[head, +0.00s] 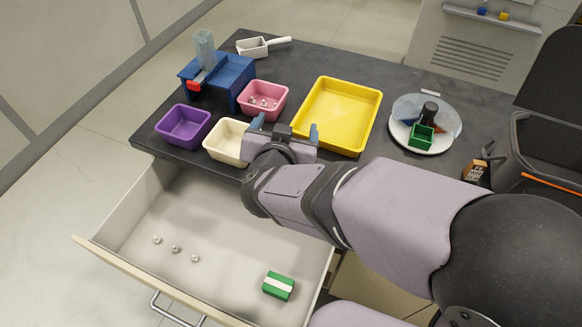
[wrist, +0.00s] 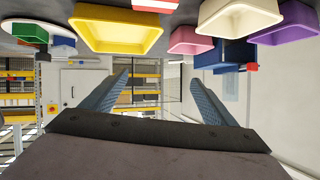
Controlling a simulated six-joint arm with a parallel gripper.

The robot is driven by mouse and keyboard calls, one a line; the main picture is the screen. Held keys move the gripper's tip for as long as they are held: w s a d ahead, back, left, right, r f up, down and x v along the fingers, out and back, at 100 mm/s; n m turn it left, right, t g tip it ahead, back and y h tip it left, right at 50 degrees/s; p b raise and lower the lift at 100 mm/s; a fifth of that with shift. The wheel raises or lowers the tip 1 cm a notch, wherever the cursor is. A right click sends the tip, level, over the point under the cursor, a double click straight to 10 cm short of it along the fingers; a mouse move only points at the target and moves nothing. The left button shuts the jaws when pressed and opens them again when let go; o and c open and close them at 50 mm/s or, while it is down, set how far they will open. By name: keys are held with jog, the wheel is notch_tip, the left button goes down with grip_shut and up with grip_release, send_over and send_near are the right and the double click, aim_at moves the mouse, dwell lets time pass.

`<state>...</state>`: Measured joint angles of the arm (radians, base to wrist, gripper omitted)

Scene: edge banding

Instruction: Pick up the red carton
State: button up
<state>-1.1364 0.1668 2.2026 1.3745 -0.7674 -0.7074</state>
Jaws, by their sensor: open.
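A red and white item (wrist: 155,5), which looks like the red carton, shows at the top edge of the wrist view, mostly cut off. It lies between the yellow tray and the cream bin in that view. In the head view I cannot see it; my gripper and arm cover that part of the table. My gripper (head: 286,125) is open and empty above the table's front edge, between the cream bin and the yellow tray. Its two blue fingers (wrist: 160,80) are spread apart in the wrist view, with nothing between them.
The yellow tray (head: 337,113), pink bin (head: 262,99), cream bin (head: 225,141) and purple bin (head: 184,126) stand on the dark table. A blue dispenser (head: 232,78) is behind. A plate (head: 398,124) is right. The open drawer (head: 215,225) holds a green carton (head: 278,286) and small balls.

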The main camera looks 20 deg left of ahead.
jog(key=s+f, duration=0.1)
jog(key=f, duration=0.3)
jog(key=s+f+h, duration=0.1)
jog(key=f, duration=0.3)
jog(key=s+f+t+h+b, duration=0.1)
jog(key=s+f, duration=0.1)
jog(key=f, duration=0.2)
jog(key=shift+d+f, duration=0.35)
jog(key=shift+f, duration=0.05)
jog(key=shift+p+x, duration=0.45)
jog(key=shift+x, duration=3.15)
jog(key=shift+r, duration=0.1)
jog(key=c, duration=1.1)
